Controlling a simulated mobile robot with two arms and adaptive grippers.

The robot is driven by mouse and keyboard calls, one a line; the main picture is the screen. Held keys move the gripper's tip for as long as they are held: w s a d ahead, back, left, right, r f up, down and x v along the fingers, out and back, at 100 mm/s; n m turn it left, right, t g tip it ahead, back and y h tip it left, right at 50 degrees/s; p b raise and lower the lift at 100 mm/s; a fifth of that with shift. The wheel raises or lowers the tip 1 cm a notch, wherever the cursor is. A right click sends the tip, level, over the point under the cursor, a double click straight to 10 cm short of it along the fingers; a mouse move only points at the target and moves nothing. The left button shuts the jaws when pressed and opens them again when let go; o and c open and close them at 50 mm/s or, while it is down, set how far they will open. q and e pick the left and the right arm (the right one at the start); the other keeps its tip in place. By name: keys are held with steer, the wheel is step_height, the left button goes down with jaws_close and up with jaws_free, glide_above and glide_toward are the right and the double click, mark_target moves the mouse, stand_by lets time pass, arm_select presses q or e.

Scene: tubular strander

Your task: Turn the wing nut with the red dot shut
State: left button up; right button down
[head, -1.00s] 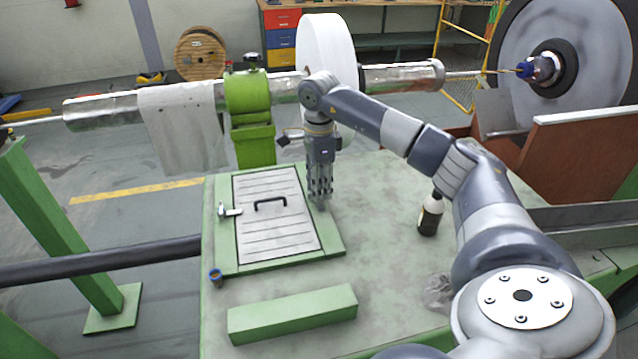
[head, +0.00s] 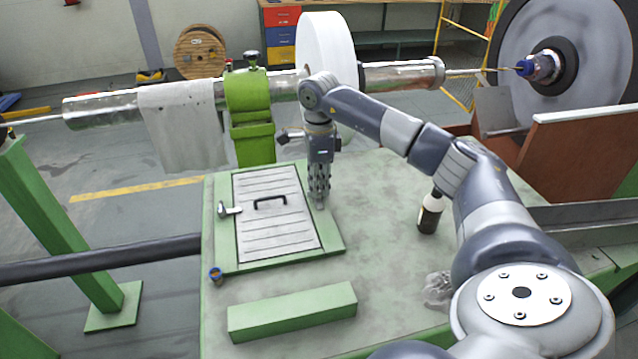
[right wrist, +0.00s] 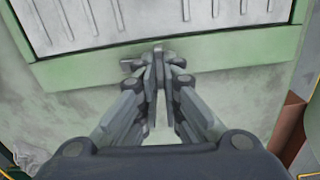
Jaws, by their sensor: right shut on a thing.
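My right gripper (head: 319,205) points straight down at the right edge of the hatch cover (head: 275,232). Another silver wing nut or latch (head: 229,210) sits at the hatch's left edge, apart from the gripper. My left gripper is not in view.
The hatch has a black handle (head: 270,202). A dark bottle (head: 430,213) stands right of the hatch. A green block (head: 292,312) and a small blue-rimmed cup (head: 216,275) are at the front. A metal tube (head: 410,75) runs behind, with a green clamp (head: 247,95).

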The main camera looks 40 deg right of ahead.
steer(key=m+p, duration=0.1)
steer(key=m, duration=0.4)
steer(key=shift+a+r, duration=0.1)
steer(key=m, duration=0.5)
steer(key=shift+a+p, duration=0.1)
steer(key=shift+p, duration=0.3)
steer(key=m, duration=0.3)
steer(key=shift+m, duration=0.4)
steer(key=shift+a+m+p, duration=0.1)
steer(key=shift+m+p, duration=0.3)
steer(key=shift+m, duration=1.3)
steer(key=c, duration=1.9)
jaws_free()
steer(key=shift+o, duration=0.7)
step_height(320, 180, up, 12)
